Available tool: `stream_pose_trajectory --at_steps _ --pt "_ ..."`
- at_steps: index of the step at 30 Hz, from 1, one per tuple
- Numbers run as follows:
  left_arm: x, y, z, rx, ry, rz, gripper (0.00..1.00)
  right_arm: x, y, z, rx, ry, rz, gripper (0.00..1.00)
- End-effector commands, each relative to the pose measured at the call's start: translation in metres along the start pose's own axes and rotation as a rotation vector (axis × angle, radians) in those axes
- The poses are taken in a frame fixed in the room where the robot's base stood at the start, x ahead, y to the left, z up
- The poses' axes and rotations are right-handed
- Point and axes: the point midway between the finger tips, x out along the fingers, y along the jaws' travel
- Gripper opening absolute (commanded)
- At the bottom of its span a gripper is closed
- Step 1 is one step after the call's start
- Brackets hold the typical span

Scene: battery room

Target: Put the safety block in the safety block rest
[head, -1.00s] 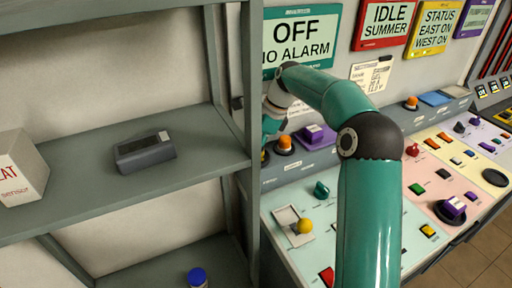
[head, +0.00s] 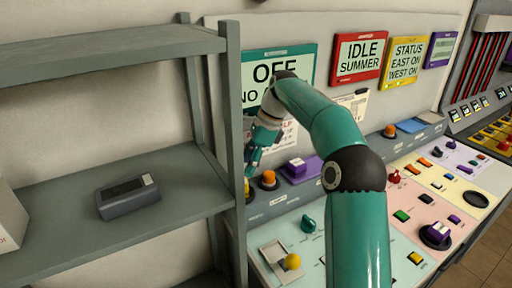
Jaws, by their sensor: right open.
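A purple block with a pale label (head: 437,233) sits on a round dark base on the pink console panel. Another purple piece (head: 300,168), also with a pale patch, is on the ledge at the back of the console. I cannot tell for sure which is the safety block and which the safety block rest. My right gripper (head: 250,165) is open and empty, beside the shelf upright, left of the orange lamp and the purple ledge piece. It is small and partly hidden by the upright. My left gripper is not in view.
A grey shelf unit (head: 120,228) stands at the left, carrying a dark grey device (head: 128,196) and a white box (head: 10,218). Orange lamps (head: 268,180) stand on the ledge. A yellow-knobbed lever (head: 292,261) and a green knob (head: 308,224) rise from the console.

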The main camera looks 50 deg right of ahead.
Motion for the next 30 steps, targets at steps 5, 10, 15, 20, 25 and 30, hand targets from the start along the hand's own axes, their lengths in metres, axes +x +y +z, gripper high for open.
stream_pose_trajectory --at_steps 5,10,15,20,25,30 --pt "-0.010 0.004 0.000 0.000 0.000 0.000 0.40 -0.032 -0.001 0.001 0.001 0.000 -0.002 0.53" --pt "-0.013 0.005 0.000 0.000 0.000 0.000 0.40 -0.043 0.000 0.000 0.001 0.000 0.001 0.53" --pt "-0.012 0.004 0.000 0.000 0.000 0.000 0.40 -0.044 0.000 -0.001 0.001 0.000 0.000 0.53" --pt "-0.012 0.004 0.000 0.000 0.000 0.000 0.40 -0.044 0.000 -0.001 0.001 0.000 0.000 0.53" --pt "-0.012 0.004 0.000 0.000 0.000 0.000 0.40 -0.044 0.000 -0.001 0.001 0.000 0.000 0.53" --pt "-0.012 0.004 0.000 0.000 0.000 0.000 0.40 -0.044 0.000 -0.001 0.001 0.000 0.000 0.53"
